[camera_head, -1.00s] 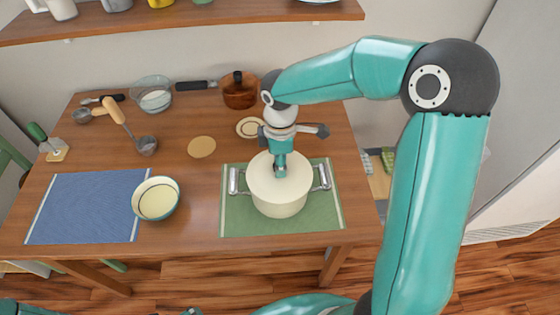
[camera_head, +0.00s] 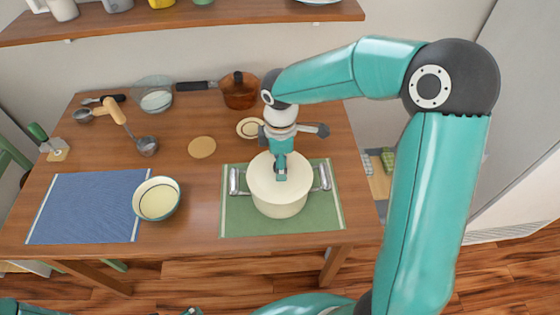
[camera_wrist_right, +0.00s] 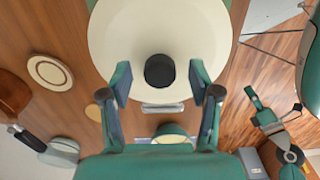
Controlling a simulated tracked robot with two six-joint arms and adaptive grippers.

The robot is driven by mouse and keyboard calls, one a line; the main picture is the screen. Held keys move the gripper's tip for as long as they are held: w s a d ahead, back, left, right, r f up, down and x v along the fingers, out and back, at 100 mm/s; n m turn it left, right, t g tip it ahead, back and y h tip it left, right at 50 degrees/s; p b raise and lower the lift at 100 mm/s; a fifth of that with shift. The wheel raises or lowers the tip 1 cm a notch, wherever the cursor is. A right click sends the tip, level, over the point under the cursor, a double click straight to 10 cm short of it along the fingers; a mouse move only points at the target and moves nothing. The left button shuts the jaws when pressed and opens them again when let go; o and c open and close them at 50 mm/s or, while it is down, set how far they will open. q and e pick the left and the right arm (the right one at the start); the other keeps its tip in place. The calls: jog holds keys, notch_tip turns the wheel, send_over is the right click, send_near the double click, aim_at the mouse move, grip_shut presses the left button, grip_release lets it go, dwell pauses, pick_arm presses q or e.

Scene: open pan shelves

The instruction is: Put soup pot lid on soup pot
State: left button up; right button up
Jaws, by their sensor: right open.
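The cream soup pot (camera_head: 280,209) stands on the green mat, with silver handles at its left and right. The cream soup pot lid (camera_head: 262,184) lies on top of the pot and looks level; it fills the upper middle of the right wrist view (camera_wrist_right: 118,45). Its black knob (camera_wrist_right: 160,71) shows there between my fingers. My right gripper (camera_head: 280,178) is above the middle of the lid, pointing down. In the wrist view its two fingers (camera_wrist_right: 160,85) stand apart on either side of the knob, with gaps. My left gripper's jaws cannot be made out.
The green mat (camera_head: 236,212) lies under the pot. A cream bowl (camera_head: 157,199) stands beside the blue mat (camera_head: 85,205) at the left. A brown pan (camera_head: 240,92), a glass bowl (camera_head: 152,94), a ladle (camera_head: 147,145) and small round pieces lie further back. A shelf (camera_head: 190,22) hangs above.

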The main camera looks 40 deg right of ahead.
jog(key=shift+r+p, duration=3)
jog(key=shift+r, duration=0.85)
jog(key=shift+r, duration=0.1)
